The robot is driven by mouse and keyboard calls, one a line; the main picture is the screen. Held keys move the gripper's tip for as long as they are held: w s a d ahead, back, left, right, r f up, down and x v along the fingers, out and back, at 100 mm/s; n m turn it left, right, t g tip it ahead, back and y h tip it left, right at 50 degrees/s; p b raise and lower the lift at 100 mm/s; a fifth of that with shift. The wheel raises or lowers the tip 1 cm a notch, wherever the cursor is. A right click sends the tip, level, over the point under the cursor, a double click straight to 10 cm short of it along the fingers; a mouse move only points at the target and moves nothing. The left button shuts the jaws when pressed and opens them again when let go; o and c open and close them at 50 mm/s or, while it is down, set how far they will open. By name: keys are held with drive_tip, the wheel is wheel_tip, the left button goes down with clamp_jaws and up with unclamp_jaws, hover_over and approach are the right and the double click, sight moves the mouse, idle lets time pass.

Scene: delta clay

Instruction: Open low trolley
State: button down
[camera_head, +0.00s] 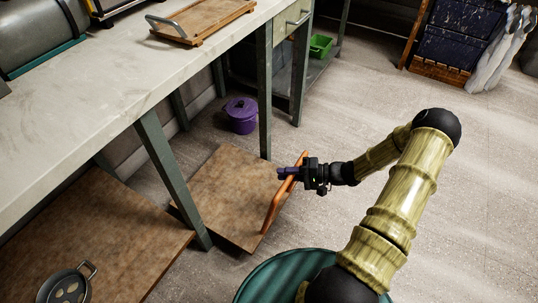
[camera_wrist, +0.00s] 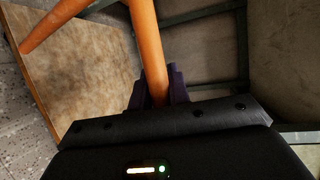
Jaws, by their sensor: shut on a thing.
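The low trolley (camera_head: 222,200) is a flat brown board under the workbench, with an orange handle (camera_head: 271,211) standing at its right end. Part of the board sticks out past the bench legs. My gripper (camera_head: 284,173) is at the upper part of the handle, with its dark purple fingers on either side of the bar. In the wrist view the orange bar (camera_wrist: 148,50) runs down between the fingers (camera_wrist: 158,92), and the trolley board (camera_wrist: 75,70) lies to the left. The gripper is shut on the handle. The trolley's underside is hidden.
The workbench (camera_head: 140,75) has green-grey legs (camera_head: 172,178) close beside the trolley. A purple pot (camera_head: 241,115) stands on the floor behind it. Another brown board (camera_head: 115,235) with a pan (camera_head: 66,288) lies at the lower left. Open floor (camera_head: 470,200) spreads to the right.

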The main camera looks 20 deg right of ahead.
drive_tip(key=s+d+p, duration=0.2)
drive_tip(key=s+d, duration=0.4)
drive_tip(key=shift+d, duration=0.15)
drive_tip(key=c, duration=1.3)
unclamp_jaws()
drive_tip(key=p+v, duration=0.4)
drive_tip(key=v, duration=1.3)
drive_tip(key=shift+s+d, duration=0.1)
drive_tip(key=shift+d, duration=0.05)
drive_tip(key=shift+r, duration=0.1)
